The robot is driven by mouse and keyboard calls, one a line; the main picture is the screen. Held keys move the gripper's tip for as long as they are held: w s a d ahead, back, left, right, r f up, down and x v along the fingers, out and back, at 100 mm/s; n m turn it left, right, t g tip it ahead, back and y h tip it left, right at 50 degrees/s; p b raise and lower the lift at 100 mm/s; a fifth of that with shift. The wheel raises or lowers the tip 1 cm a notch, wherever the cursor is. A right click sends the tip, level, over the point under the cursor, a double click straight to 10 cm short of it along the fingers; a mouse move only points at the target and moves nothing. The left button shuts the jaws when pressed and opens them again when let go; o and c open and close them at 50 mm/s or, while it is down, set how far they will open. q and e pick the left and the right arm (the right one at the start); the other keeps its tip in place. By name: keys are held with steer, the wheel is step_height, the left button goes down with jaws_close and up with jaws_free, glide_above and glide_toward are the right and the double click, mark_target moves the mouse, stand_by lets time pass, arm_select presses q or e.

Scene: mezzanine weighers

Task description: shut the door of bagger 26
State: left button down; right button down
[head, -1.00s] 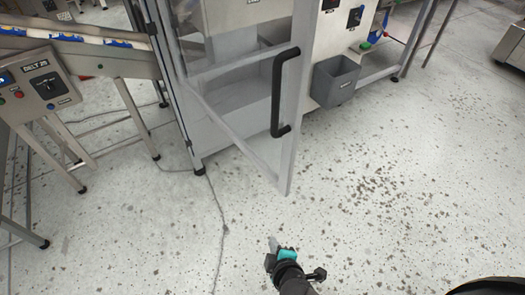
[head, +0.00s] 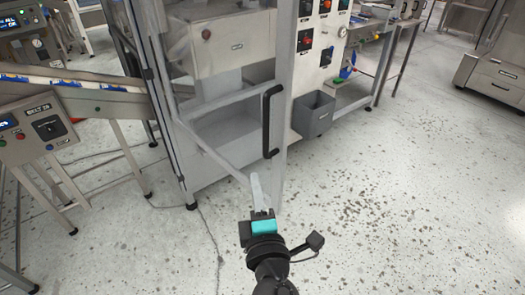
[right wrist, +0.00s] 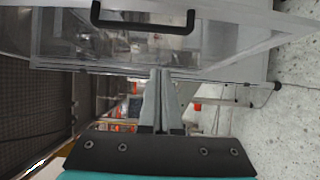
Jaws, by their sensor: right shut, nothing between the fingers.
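The door (head: 281,172) of the bagger is a clear panel in a grey frame. It stands open, swung out from the machine's left post towards me. Its black bar handle (head: 266,122) is upright near the free edge. My right gripper (head: 256,178) is shut and empty, with its fingers up in front of the door's lower part, below the handle. In the right wrist view the shut fingers (right wrist: 161,72) point towards the door frame, and the handle (right wrist: 145,27) lies beyond them. Whether the fingers touch the door I cannot tell. My left gripper is not in view.
An inclined conveyor (head: 95,98) and a control box (head: 42,127) stand at the left. The speckled floor (head: 400,200) at the right is open.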

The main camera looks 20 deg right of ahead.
steer(key=w+d+p, duration=0.2)
steer(key=w+d, duration=0.2)
steer(key=w, duration=0.5)
steer(key=shift+d, duration=0.1)
